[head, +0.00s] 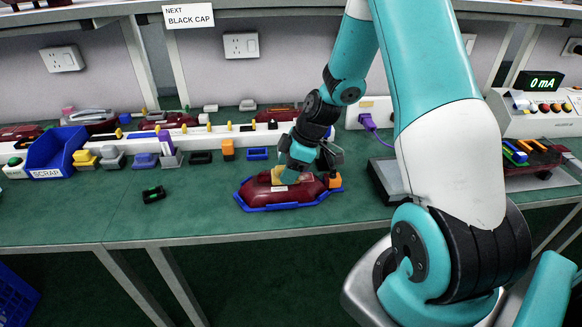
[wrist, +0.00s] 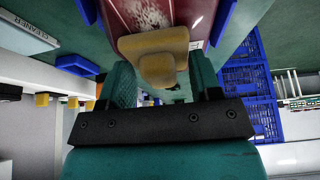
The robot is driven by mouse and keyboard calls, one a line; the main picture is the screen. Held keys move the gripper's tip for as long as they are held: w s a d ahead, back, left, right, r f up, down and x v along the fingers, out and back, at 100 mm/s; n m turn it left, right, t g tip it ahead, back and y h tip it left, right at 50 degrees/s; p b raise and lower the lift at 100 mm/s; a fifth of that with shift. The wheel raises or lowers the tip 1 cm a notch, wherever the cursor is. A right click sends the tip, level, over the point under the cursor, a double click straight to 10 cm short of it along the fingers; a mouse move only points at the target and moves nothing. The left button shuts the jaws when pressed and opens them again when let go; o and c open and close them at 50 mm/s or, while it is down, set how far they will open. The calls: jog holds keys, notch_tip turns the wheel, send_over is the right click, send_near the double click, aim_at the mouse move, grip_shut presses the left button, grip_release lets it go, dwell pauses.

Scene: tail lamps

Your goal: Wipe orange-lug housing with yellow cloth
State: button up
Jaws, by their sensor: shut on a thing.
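A dark red, glossy housing (head: 262,193) lies in a blue cradle (head: 270,208) near the front of the green bench. An orange lug (head: 335,183) shows at its right end. My gripper (head: 290,177) is above the housing and is shut on a yellow cloth (head: 277,176). In the wrist view the cloth (wrist: 155,45) is bunched between the teal fingers, over the red housing (wrist: 190,14), which bears a pale, speckled patch. The cloth appears to touch the housing's top. My gripper hides part of the housing in the head view.
A blue SCRAP bin (head: 55,155) stands at the left, with several small coloured parts beside it. A black part (head: 153,194) lies left of the cradle. A tester (head: 540,115) reading 0 mA stands at the right.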

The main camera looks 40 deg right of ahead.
jog(key=shift+w+a+r, duration=0.1)
jog(key=shift+w+a, duration=0.05)
jog(key=shift+a, duration=0.15)
jog(key=shift+w+r+p, duration=0.1)
jog(key=shift+r+p, duration=0.5)
jog(key=shift+r, duration=0.05)
jog(key=shift+c, duration=0.3)
jog(key=shift+d+r+p, duration=0.1)
jog(key=shift+r+p, duration=1.55)
jog(key=shift+r, duration=0.6)
jog(key=shift+r, duration=0.1)
jog(key=shift+r+p, duration=1.1)
jog(key=shift+r, duration=0.3)
